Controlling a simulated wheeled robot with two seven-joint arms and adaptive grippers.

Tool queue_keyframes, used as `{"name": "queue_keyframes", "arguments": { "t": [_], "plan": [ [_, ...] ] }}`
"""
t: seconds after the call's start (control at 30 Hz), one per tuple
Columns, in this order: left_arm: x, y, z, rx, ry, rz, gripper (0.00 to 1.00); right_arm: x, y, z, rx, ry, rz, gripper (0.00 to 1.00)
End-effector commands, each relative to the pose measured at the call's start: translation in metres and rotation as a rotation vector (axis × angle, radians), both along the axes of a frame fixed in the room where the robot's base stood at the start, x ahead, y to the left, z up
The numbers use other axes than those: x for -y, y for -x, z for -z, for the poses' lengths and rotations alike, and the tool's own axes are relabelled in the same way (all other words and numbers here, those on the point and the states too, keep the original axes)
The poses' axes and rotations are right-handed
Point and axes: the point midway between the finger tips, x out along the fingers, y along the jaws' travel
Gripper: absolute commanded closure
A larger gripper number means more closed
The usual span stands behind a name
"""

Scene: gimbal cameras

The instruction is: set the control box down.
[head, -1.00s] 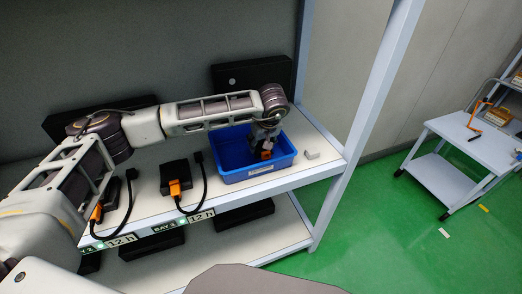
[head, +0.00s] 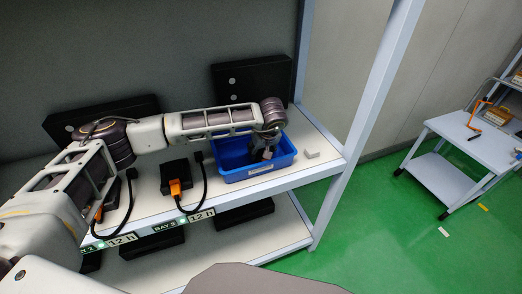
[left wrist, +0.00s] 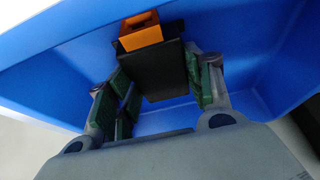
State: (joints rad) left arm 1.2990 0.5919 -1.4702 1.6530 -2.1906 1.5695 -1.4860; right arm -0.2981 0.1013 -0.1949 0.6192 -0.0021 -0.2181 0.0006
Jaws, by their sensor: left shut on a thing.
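The control box (left wrist: 155,68) is a small black box with an orange part (left wrist: 140,32) on one end. In the left wrist view it sits between the green-padded fingers of my left gripper (left wrist: 160,88), which is shut on it. The blue walls of a bin (left wrist: 60,62) surround it. In the head view my left gripper (head: 262,150) reaches down into the blue bin (head: 262,173) on the shelf, and the box is largely hidden there. Whether the box touches the bin floor cannot be told. My right gripper is not in view.
Another black box (head: 175,176) with an orange plug and black cable stands left of the bin. Black panels (head: 250,80) stand behind. A grey cart (head: 470,140) is far right.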

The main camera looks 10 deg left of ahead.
Motion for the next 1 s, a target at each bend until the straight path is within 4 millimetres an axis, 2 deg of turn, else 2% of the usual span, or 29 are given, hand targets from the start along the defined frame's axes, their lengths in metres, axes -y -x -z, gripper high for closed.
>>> {"name": "queue_keyframes", "arguments": {
  "t": [0.03,0.2,0.73,1.0],
  "plan": [
    [0.000,0.000,0.001,0.000,0.000,0.000,0.47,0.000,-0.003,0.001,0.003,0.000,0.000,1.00],
    [0.000,0.000,0.000,0.000,0.000,0.000,0.27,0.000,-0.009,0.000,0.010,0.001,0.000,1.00],
    [0.000,0.000,-0.003,0.000,0.000,0.000,0.27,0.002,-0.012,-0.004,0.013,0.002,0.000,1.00],
    [0.006,0.009,-0.029,0.003,0.001,0.000,0.27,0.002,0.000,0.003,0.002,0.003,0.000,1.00]
  ]
}}
